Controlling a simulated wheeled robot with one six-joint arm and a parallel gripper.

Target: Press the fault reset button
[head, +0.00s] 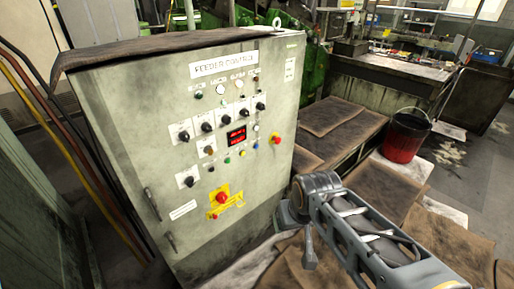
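The grey control cabinet (130,130) stands left of centre, with a label reading "FEEDER CONTROL" (224,65). Its front has rows of black rotary knobs, small round buttons and lamps, and a red digital display (236,136). The small labels are too blurred to tell which one is fault reset. My arm reaches in from the lower right. My gripper (298,235) seems to be at its end, right of the cabinet and apart from the buttons; its fingers are not clearly seen.
A red emergency-stop knob on a yellow plate (222,197) sits low on the panel, and another red knob (276,138) at its right edge. A door handle (152,204) sticks out at left. Brown mats (338,120) and a red bucket (405,136) lie to the right.

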